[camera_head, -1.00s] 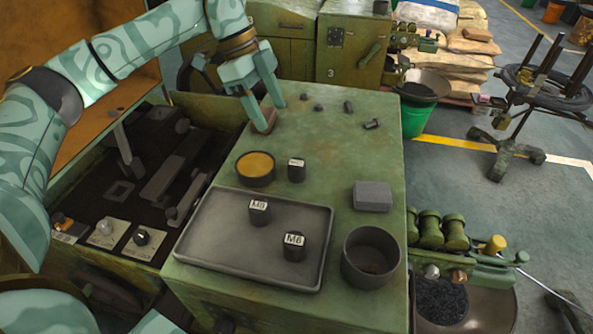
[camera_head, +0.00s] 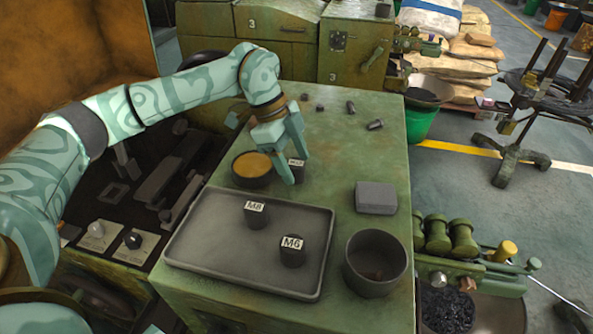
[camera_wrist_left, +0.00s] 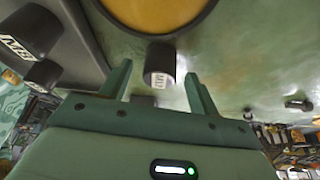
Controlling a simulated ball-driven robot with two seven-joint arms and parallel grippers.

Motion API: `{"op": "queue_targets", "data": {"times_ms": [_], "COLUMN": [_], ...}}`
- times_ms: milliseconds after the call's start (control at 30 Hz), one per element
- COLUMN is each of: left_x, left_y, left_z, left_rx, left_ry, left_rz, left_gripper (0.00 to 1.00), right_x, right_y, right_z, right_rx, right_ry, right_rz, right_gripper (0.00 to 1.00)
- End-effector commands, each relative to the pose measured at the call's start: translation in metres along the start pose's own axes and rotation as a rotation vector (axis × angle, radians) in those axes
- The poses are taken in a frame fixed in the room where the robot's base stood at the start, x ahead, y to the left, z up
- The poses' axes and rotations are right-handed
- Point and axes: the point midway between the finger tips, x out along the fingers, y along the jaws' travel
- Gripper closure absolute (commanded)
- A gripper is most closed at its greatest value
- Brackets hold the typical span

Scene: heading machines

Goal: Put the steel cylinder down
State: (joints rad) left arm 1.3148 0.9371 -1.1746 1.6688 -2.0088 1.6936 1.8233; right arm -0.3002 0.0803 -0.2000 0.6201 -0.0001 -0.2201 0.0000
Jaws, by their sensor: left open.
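Three dark labelled steel cylinders are in the head view. The one marked M8 (camera_head: 256,217) and the one marked M6 (camera_head: 292,254) stand upright in the grey tray (camera_head: 195,262). A third cylinder (camera_head: 298,173) stands on the green bench top beside the tray, partly hidden by my left gripper (camera_head: 292,170). In the left wrist view this cylinder (camera_wrist_left: 160,63) appears between the two spread fingers (camera_wrist_left: 158,72), with clear gaps on both sides. My left gripper is open and holds nothing. My right gripper is not in view.
A round bowl with yellow contents (camera_head: 252,182) stands close left of the gripper. A grey block (camera_head: 376,198) and a dark pot (camera_head: 375,285) are to the right. Small dark parts (camera_head: 375,125) lie at the back. The bench middle right is clear.

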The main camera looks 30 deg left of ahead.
Motion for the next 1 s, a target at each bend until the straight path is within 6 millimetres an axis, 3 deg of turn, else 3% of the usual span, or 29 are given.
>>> {"op": "queue_targets", "data": {"times_ms": [67,200,267,300,667,833,1000], "left_x": [-0.001,-0.001,-0.001,-0.002,-0.010,-0.036,-0.066], "left_y": [0.000,0.000,0.000,0.000,0.000,0.000,0.030], "left_z": [0.000,0.000,0.000,-0.001,-0.004,-0.015,-0.042], "left_rx": [0.000,0.000,0.000,0.001,0.001,0.003,0.007], "left_ry": [0.000,0.000,0.000,0.001,0.001,0.003,0.003], "left_rz": [-0.001,-0.001,-0.001,-0.002,-0.003,-0.006,-0.007], "left_gripper": [0.41,0.80,0.97,1.00,1.00,1.00,1.00], "right_x": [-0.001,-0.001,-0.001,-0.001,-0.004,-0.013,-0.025], "right_y": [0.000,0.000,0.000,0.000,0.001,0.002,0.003], "right_z": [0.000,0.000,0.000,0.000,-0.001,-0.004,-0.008], "right_rx": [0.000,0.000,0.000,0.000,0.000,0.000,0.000], "right_ry": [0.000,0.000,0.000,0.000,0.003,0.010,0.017], "right_rz": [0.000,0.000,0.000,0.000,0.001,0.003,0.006], "right_gripper": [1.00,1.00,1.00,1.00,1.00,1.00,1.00]}}
